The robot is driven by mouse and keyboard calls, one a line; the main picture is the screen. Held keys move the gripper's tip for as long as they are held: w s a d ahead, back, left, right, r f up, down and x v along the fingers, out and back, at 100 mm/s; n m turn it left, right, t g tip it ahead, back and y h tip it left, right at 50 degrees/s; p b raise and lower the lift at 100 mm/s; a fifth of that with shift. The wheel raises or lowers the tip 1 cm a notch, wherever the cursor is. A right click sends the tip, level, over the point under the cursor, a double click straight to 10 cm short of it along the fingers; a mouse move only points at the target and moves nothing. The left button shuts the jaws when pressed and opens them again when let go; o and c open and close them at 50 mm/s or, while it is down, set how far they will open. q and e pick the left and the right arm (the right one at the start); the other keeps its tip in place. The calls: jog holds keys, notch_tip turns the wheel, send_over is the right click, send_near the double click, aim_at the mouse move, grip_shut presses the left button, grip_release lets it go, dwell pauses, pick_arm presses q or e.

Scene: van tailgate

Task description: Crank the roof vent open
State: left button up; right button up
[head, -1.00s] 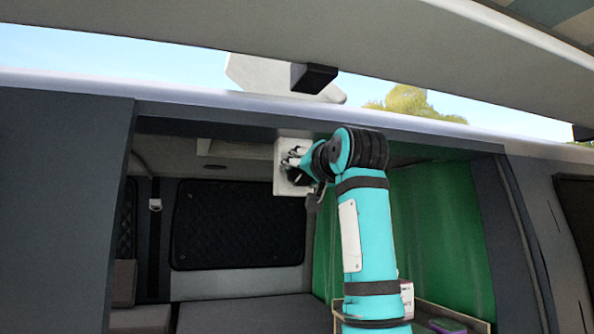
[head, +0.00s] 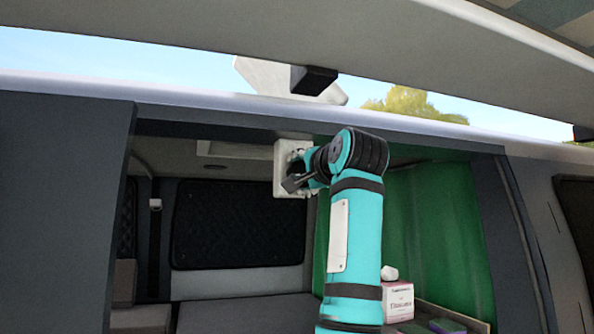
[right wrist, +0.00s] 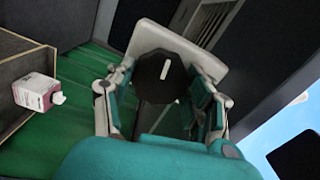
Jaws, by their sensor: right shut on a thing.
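The crank is a dark, many-sided knob (right wrist: 158,80) with a white mark, on a white square housing (head: 285,190) under the van roof. The housing also shows in the right wrist view (right wrist: 150,38). My right gripper (right wrist: 160,88) has its fingers on both sides of the knob and is shut on it. In the head view my right gripper (head: 298,170) is at the housing and hides the knob. A pale vent lid (head: 265,75) stands tilted above the roof edge. My left gripper is not in view.
The van roof edge (head: 220,100) runs above my right arm. A green curtain (head: 435,220) hangs on the right. A pink and white tissue box (head: 398,300) stands near a shelf below. The opening left of my arm is free.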

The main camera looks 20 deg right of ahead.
jog(key=shift+a, duration=0.1)
dwell(0.5)
jog(key=o, duration=1.2)
jog(key=shift+s+a+r, duration=0.1)
jog(key=shift+s, duration=0.1)
jog(key=shift+s, duration=0.15)
jog(key=s, duration=1.2)
